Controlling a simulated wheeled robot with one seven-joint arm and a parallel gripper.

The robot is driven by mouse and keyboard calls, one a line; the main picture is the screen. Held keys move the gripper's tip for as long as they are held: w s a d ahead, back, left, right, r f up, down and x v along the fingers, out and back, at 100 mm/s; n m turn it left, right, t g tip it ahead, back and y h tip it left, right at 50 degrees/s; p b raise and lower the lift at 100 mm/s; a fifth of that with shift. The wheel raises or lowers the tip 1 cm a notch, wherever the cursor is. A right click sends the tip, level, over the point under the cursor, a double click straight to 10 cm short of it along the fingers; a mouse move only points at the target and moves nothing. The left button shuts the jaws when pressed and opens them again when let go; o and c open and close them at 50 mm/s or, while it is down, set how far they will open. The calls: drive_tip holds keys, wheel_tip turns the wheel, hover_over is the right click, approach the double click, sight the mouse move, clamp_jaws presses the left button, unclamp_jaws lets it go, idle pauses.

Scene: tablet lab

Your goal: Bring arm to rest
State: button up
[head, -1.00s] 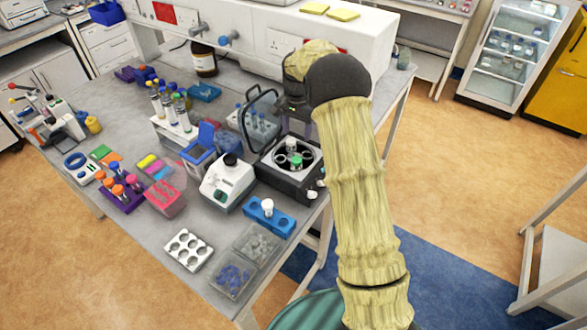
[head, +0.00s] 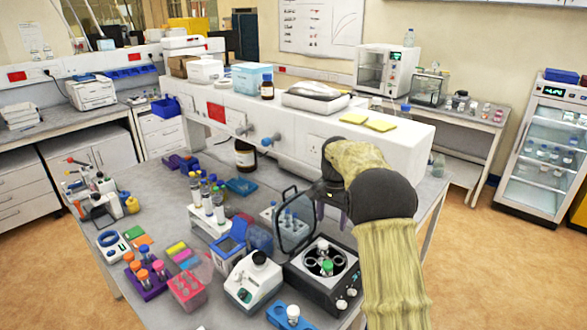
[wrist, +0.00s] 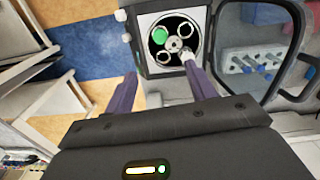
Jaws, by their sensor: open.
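My gripper (wrist: 163,88) shows in the wrist view with its two purple fingers spread apart and nothing between them. It is above and short of an open centrifuge (wrist: 160,60). In the head view my arm reaches over the bench's right side, and its own links largely hide the gripper. The centrifuge (head: 312,297) stands there with its lid (head: 296,222) raised. Its rotor (head: 325,264) holds a green-capped tube (head: 327,267) and a white-capped tube (head: 322,245).
The grey bench (head: 140,200) is crowded. A white mixer (head: 252,280), a white tube rack (head: 208,226), a pink rack (head: 187,290) and a purple rack (head: 148,284) stand left of the centrifuge. A white service ledge (head: 400,135) runs behind. Open floor (head: 490,270) lies to the right.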

drive_tip(key=s+f+n+t, duration=0.2)
drive_tip(key=s+n, duration=0.6)
drive_tip(key=s, duration=2.3)
drive_tip(key=shift+s+f+t, duration=0.25)
drive_tip(key=shift+f+t, duration=0.05)
drive_tip(key=shift+f, duration=0.4)
